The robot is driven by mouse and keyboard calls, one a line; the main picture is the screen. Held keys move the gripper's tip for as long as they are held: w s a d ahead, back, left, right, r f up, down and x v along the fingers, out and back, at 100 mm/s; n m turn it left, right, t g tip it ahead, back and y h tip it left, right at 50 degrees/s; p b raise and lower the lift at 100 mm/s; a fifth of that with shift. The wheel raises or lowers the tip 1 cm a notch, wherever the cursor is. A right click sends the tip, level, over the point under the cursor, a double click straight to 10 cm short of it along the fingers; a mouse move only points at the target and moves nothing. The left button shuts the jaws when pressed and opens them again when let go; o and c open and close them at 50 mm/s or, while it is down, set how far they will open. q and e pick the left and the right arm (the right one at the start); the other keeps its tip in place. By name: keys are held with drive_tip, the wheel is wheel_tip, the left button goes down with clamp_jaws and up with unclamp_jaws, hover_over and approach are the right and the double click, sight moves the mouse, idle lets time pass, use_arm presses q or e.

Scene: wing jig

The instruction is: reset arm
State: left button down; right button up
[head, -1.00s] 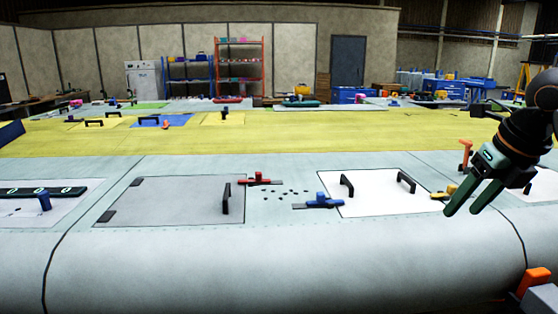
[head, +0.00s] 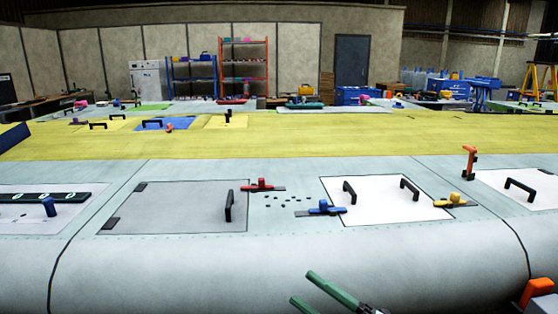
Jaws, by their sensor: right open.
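My right gripper (head: 322,297) shows at the bottom edge of the head view, right of the middle. Its two green fingers are spread apart with nothing between them. It is in front of the rounded front edge of the wing (head: 190,270), apart from the panels and clamps. The rest of the right arm is mostly out of the frame. My left gripper is not in view.
On the wing lie a grey panel (head: 180,207) and a white panel (head: 380,206) with black handles. Red (head: 262,186), blue (head: 323,208) and yellow (head: 455,200) clamps sit beside them. An orange upright clamp (head: 469,162) stands at right. Shelves are far behind.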

drive_tip(key=s+d+f+m+t+h, duration=0.2)
drive_tip(key=d+f+m+h, duration=0.3)
drive_tip(key=f+m, duration=0.4)
drive_tip(key=s+d+f+m+t+h, duration=0.2)
drive_tip(key=d+f+m+h, duration=0.1)
drive_tip(key=f+m+h, duration=0.55)
drive_tip(key=s+d+f+m+g+h, duration=0.1)
drive_tip(key=s+f+m+g, duration=0.1)
drive_tip(key=s+f, duration=0.5)
drive_tip(key=s+d+f+m+g+h+p, duration=0.1)
drive_tip(key=s+d+f+m+g+h, duration=0.1)
drive_tip(key=s+f, duration=0.6)
drive_tip(key=shift+s+f+m+g, duration=0.2)
drive_tip(key=shift+s+m+g, duration=0.4)
drive_tip(key=shift+m+g, duration=0.45)
